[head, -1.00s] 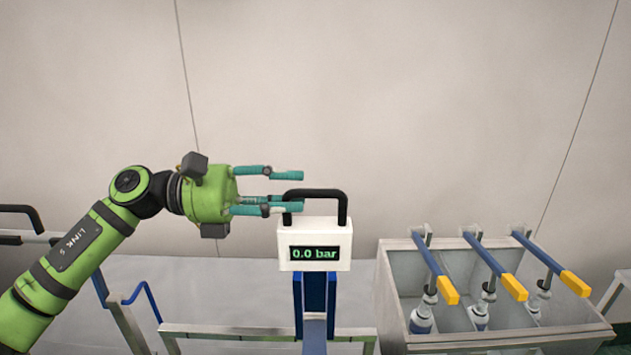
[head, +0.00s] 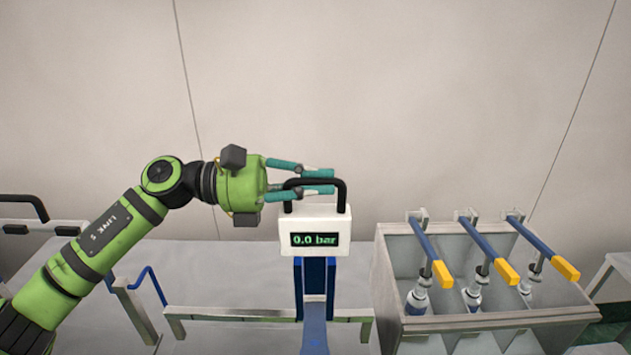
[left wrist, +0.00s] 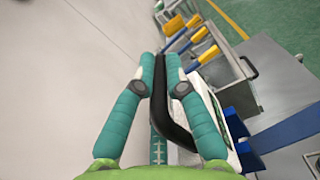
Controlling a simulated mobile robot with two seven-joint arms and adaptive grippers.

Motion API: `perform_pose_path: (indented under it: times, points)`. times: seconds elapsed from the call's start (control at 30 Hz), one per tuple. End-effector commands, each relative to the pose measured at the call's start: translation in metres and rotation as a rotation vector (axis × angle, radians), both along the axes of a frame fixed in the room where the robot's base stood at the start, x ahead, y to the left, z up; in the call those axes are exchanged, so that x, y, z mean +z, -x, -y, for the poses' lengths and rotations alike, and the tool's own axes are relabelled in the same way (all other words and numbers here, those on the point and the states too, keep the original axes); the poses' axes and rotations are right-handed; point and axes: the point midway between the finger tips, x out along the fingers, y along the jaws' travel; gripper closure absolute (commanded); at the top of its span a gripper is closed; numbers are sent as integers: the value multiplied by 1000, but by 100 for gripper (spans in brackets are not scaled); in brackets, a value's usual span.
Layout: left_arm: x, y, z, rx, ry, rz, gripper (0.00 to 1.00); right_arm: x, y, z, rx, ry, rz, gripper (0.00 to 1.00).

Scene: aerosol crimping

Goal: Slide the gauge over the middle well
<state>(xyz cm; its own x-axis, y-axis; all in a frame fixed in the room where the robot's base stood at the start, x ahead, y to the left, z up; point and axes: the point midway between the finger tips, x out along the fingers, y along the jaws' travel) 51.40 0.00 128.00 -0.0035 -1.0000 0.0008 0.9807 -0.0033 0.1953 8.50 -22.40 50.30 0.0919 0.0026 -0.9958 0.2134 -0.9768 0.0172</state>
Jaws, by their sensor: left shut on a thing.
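The gauge (head: 315,233) is a white box with a black top handle (head: 345,196) and a display reading 0.0 bar. It stands on a blue upright in the middle of the head view. My left gripper (head: 318,182) has its teal fingers closed on the gauge's black handle. In the left wrist view the handle (left wrist: 181,113) runs between the fingers. The wells are in a grey metal tank (head: 487,322) at the right, apart from the gauge. The middle well holds a bottle (head: 473,293) under a blue lever with a yellow grip (head: 507,271). My right gripper is not in view.
Two more blue levers with yellow grips, left (head: 442,273) and right (head: 565,268), stand over bottles on either side of the middle one. A low metal rail (head: 235,313) runs left of the blue upright. A grey surface lies behind it.

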Motion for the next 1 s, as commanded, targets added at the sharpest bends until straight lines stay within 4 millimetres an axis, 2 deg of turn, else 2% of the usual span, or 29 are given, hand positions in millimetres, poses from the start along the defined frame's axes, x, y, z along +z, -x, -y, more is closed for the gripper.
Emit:
perform_pose_path:
  times: [0.17,0.4,0.6,0.73,1.0]
  points:
    - [-7,-2,-21,4,-1,1,100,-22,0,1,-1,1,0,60]
    - [-10,-2,-86,9,0,1,100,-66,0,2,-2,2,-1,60]
    - [-4,-2,-130,6,-1,-1,100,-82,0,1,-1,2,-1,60]
    - [-3,-1,-142,3,-3,-2,100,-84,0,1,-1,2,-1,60]
    - [-1,0,-143,0,-3,-2,100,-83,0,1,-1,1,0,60]
